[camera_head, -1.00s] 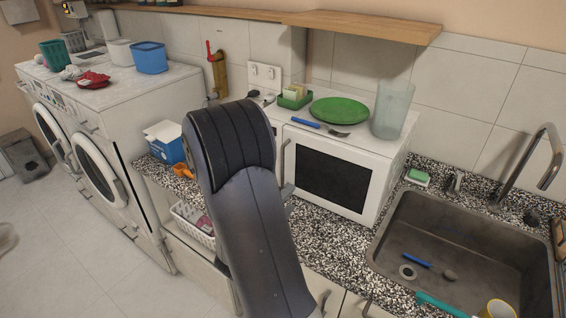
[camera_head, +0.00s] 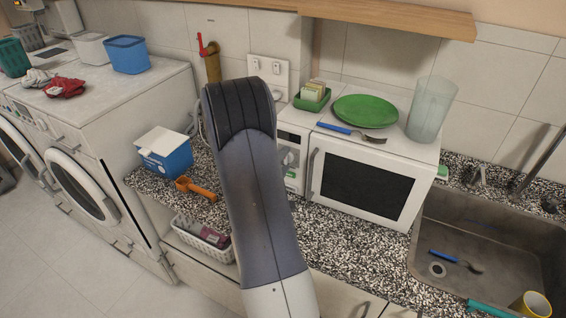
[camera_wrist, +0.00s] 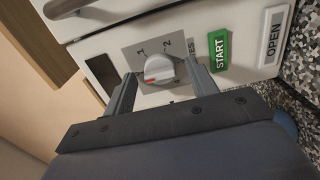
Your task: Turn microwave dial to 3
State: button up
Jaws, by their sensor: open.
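The white microwave (camera_head: 326,145) stands on the speckled counter, just right of my arm in the head view. In the wrist view its round white dial (camera_wrist: 158,68) sits on a grey plate with the numbers 1 and 2 readable; a red mark shows on the dial's lower-left part. The number 3 is not visible. My gripper (camera_wrist: 160,72) is open, with one finger on each side of the dial; I cannot tell whether they touch it. In the head view my arm hides the gripper. A green START button (camera_wrist: 219,50) and a white OPEN button (camera_wrist: 274,36) lie right of the dial.
A green plate (camera_head: 365,110), a blue-handled fork (camera_head: 350,131) and a clear tumbler (camera_head: 431,110) stand on the microwave. An orange scoop (camera_head: 196,188) and a blue box (camera_head: 165,155) lie left of my arm. The sink (camera_head: 490,235) is at right. A wooden shelf (camera_head: 390,17) hangs above.

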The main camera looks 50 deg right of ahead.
jog(key=shift+c, duration=0.4)
jog(key=c, duration=0.9)
